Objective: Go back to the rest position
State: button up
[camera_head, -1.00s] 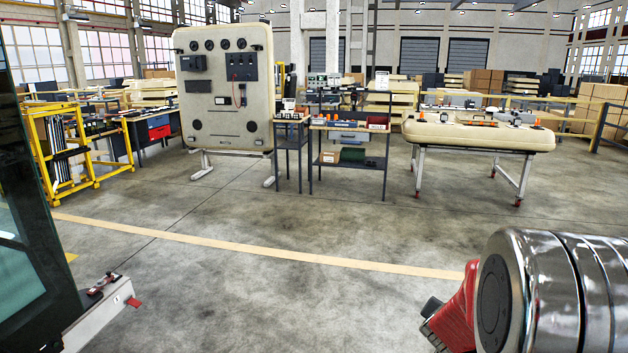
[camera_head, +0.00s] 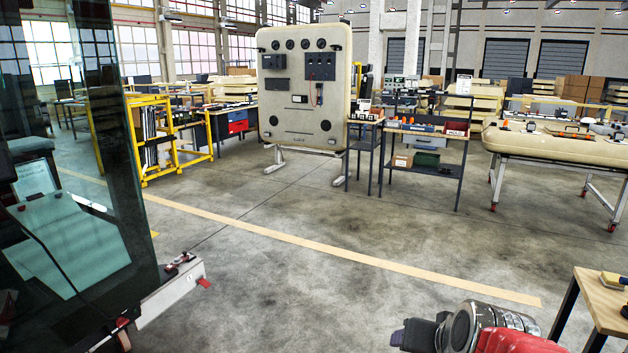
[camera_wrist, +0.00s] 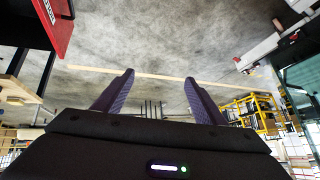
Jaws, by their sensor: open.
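My gripper (camera_wrist: 158,92) shows in the wrist view with its two dark fingers spread apart and nothing between them. The wrist view looks upside down, with the floor at the top. In the head view, part of my arm, metal and red, shows at the bottom right, with the dark gripper end (camera_head: 415,335) pointing left over the bare floor. The fingertips cannot be made out clearly there. My gripper touches nothing that I can see.
A glass-sided cab (camera_head: 75,170) stands close on the left, with a white ledge (camera_head: 170,292) at its foot. A wooden table (camera_head: 603,305) is at the lower right. A beige panel (camera_head: 302,110), shelf trolley (camera_head: 432,140) and padded trolley (camera_head: 555,145) stand farther back. The middle floor is clear.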

jog(key=s+a+r+n+g, duration=0.1)
jog(key=s+a+n+g, duration=0.1)
jog(key=s, duration=1.1)
jog(key=shift+a+n, duration=0.6)
jog(key=shift+a, duration=0.4)
